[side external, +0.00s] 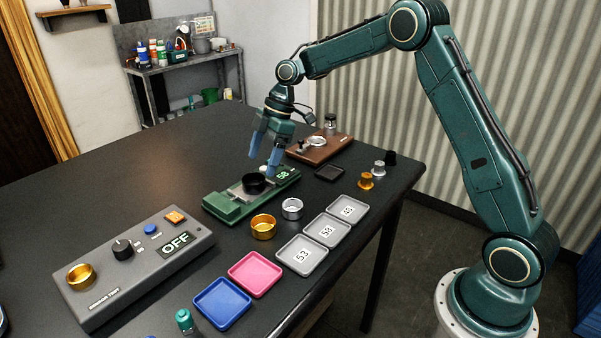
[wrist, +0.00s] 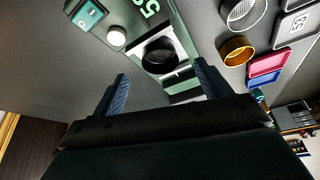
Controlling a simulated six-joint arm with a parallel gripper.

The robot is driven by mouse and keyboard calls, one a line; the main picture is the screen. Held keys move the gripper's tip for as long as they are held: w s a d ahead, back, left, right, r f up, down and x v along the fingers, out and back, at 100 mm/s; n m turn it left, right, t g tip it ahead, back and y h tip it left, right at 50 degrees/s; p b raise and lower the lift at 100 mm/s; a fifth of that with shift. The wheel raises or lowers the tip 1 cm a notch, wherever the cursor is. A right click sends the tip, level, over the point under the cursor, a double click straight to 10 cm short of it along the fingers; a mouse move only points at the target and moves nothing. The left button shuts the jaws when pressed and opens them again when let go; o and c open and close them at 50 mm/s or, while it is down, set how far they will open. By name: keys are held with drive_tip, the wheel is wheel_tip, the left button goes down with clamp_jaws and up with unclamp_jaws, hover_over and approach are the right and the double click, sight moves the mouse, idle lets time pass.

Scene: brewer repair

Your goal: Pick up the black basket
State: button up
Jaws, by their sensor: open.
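The black basket (side external: 254,183) is a small round cup that sits on the green device (side external: 226,205) with a lit green readout, near the middle of the table. It also shows in the wrist view (wrist: 160,55), upright on a pale plate. My gripper (side external: 264,152) has two blue fingers pointing down, and it is above and a little behind the basket. In the wrist view my gripper (wrist: 161,84) is open, with its fingers spread wide and nothing between them. The basket lies beyond the fingertips, apart from them.
A gold basket (side external: 263,227) and a silver basket (side external: 292,208) stand close by. Grey trays (side external: 302,255), a pink tray (side external: 255,274) and a blue tray (side external: 222,303) lie in front. A grey control box (side external: 135,262) reads OFF. The table's far left is clear.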

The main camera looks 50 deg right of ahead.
sight(257, 174)
drive_tip(key=shift+f, duration=0.1)
drive_tip(key=shift+x, duration=2.5)
drive_tip(key=c, duration=1.1)
drive_tip(key=shift+r, duration=5.05)
drive_tip(key=shift+a, duration=0.1)
